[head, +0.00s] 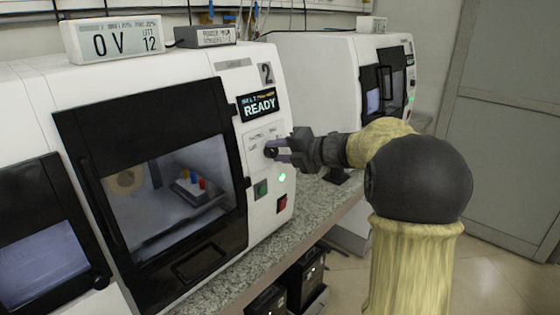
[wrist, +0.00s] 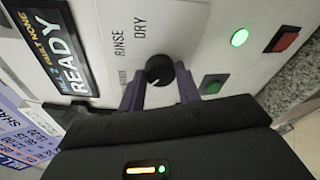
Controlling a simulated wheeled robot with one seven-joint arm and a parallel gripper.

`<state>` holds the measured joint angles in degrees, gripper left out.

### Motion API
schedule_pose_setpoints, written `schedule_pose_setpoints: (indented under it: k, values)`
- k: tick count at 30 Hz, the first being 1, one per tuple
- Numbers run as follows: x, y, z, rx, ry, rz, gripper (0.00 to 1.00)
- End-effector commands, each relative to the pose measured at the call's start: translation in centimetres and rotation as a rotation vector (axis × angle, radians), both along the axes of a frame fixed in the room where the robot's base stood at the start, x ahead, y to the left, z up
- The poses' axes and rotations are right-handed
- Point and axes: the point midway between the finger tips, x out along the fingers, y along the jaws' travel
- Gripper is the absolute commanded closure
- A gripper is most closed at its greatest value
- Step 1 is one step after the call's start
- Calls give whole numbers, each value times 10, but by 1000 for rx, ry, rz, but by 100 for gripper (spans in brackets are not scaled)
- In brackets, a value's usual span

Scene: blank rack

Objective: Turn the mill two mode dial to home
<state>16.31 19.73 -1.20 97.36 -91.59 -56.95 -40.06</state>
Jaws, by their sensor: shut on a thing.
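The mill with a "2" on its panel (head: 266,108) stands in the middle of the head view. Its black round mode dial (head: 270,152) is on the front panel below the READY screen; it also shows in the wrist view (wrist: 159,69). The labels RINSE and DRY are readable beside the dial in the wrist view; another label is partly hidden by a finger.
The READY screen (wrist: 65,60) is beside the dial. A lit green lamp (wrist: 239,37), a green button (wrist: 213,84) and a red button (wrist: 287,38) are close by. The mill's window door (head: 235,225) is left of the dial. Another mill (head: 330,75) stands behind.

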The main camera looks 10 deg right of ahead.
Motion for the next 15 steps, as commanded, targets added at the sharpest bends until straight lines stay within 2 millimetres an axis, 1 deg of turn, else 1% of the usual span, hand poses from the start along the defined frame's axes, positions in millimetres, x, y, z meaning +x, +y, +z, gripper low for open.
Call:
schedule_pose_setpoints:
  k: [1, 9, 15]
  values:
    - [-1, 1, -6, -32, -18, 8, 90]
    - [-1, 1, -4, -156, -108, 30, 90]
    - [-1, 1, -3, -195, -134, 39, 90]
